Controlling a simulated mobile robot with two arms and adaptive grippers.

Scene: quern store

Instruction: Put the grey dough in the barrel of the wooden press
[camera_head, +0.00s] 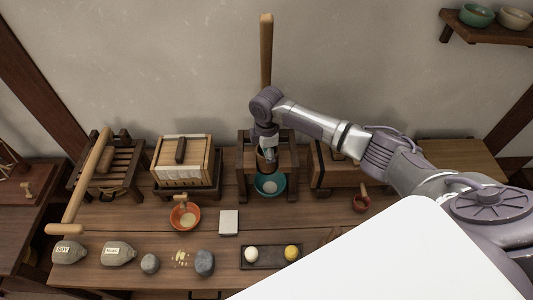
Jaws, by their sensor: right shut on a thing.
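The wooden press (243,178) stands at the back middle of the table, its long lever (266,48) pointing up. Its barrel (262,167) is partly hidden by my right gripper. My right gripper (269,154) points down at the barrel's mouth, between the press posts. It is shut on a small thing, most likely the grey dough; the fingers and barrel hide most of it. The dark tray (271,265) at the front holds a white ball (251,254) and a yellow ball (291,252), with a bare gap between them. My left gripper is not in view.
A teal bowl (269,187) sits under the barrel. A wooden box (335,172) stands right of the press, a slatted box (182,160) left. An orange bowl (184,217), a white block (228,222), grey stones (204,263) and labelled sacks (69,252) lie in front.

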